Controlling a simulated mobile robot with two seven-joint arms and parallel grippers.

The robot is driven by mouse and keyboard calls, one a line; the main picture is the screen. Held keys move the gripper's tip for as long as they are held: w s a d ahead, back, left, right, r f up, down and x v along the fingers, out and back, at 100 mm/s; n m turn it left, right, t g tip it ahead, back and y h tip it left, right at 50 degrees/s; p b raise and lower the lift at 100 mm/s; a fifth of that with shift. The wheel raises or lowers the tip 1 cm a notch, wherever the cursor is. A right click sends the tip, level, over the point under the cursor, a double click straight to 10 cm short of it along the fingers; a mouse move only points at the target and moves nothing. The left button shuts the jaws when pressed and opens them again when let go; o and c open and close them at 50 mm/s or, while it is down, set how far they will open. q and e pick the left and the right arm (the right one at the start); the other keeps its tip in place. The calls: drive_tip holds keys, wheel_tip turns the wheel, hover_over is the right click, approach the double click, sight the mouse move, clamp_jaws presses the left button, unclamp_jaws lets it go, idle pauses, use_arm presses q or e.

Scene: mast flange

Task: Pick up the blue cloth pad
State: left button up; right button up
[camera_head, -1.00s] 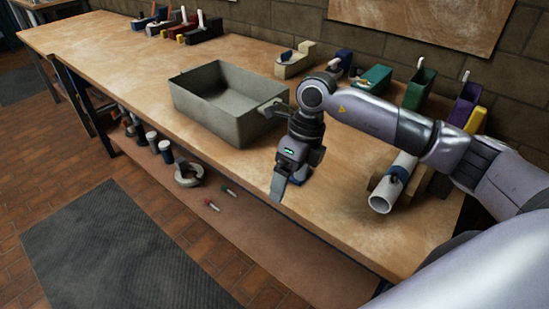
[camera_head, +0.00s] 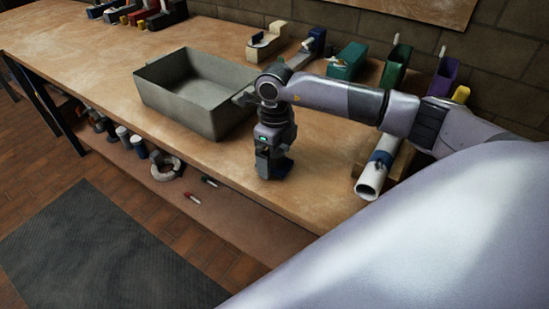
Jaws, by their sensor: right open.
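My right gripper (camera_head: 267,175) points down at the bench top near its front edge, right of the grey metal tray. It is open, with its fingertips low, close to the wood. A small dark blue patch (camera_head: 286,167) shows just right of and behind the fingers; it looks like the blue cloth pad, mostly hidden by the gripper. I cannot tell whether the fingers touch it or stand around it. My left gripper is not in view.
The grey tray (camera_head: 188,103) stands left of my right gripper. A white pipe with a blue band (camera_head: 371,180) lies to the right. Coloured bins, including a teal one (camera_head: 347,62), line the back. The wooden bench (camera_head: 310,195) is clear between gripper and pipe.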

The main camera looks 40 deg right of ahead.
drive_tip(key=shift+f, duration=0.15)
drive_tip(key=c, duration=1.1)
drive_tip(key=shift+c, duration=0.2)
wheel_tip(320, 180, up, 20)
drive_tip(key=shift+o, duration=0.6)
